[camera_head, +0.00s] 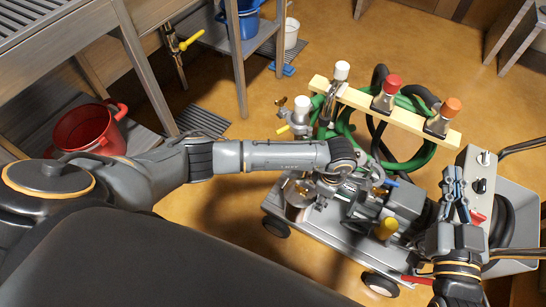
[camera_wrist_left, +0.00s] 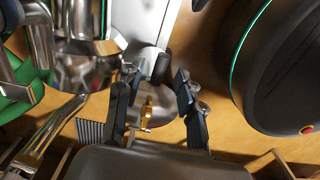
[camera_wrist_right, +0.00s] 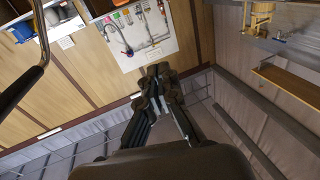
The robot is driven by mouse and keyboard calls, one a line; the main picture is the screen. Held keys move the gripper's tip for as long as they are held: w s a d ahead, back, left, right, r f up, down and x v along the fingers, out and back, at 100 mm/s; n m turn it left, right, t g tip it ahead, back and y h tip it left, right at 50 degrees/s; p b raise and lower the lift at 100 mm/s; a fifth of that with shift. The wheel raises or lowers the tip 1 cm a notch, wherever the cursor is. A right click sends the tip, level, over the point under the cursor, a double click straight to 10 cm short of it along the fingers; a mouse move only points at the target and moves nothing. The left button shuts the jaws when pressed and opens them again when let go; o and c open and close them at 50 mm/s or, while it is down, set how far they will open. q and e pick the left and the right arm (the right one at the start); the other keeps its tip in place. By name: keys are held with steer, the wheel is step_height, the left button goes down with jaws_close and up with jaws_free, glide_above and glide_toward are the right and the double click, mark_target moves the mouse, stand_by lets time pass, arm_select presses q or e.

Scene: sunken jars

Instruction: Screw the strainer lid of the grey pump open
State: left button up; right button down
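The grey pump (camera_head: 365,205) sits on a wheeled cart in the head view, partly covered by my left arm and wrist. Shiny metal parts (camera_head: 298,192) show beside the wrist, but I cannot tell the strainer lid apart there. My left gripper's fingers are hidden in the head view; in the left wrist view the left gripper (camera_wrist_left: 155,85) is open. A brass fitting (camera_wrist_left: 148,112) on a rounded silver part shows between its fingers, not gripped. My right gripper (camera_head: 455,175) points upward right of the pump. Its fingers look closed together and empty in the right wrist view (camera_wrist_right: 159,70).
Green hose (camera_head: 415,160) and a wooden bar (camera_head: 385,110) with capped valves stand behind the pump. A control box (camera_head: 478,180) is close to my right gripper. A red pot (camera_head: 92,130) sits on the left shelf. The floor (camera_head: 240,250) left of the cart is clear.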

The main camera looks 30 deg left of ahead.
arm_select(q)
steer(key=shift+f, duration=0.3)
steer(key=shift+r, duration=0.1)
arm_select(e)
steer(key=shift+a+r+t, duration=0.1)
steer(key=shift+r+t, duration=0.4)
steer(key=shift+r, duration=0.25)
steer(key=shift+r, duration=0.1)
arm_select(q)
steer(key=shift+f+b, duration=0.6)
steer(key=shift+f, duration=0.35)
steer(key=shift+f+b, duration=0.5)
steer(key=shift+b, duration=0.1)
jaws_close()
arm_select(e)
steer(key=s+r+t+y, duration=0.2)
steer(key=s+r+t, duration=0.2)
steer(key=r+t, duration=0.2)
step_height(320, 180, up, 3)
steer(key=shift+a+f, duration=0.15)
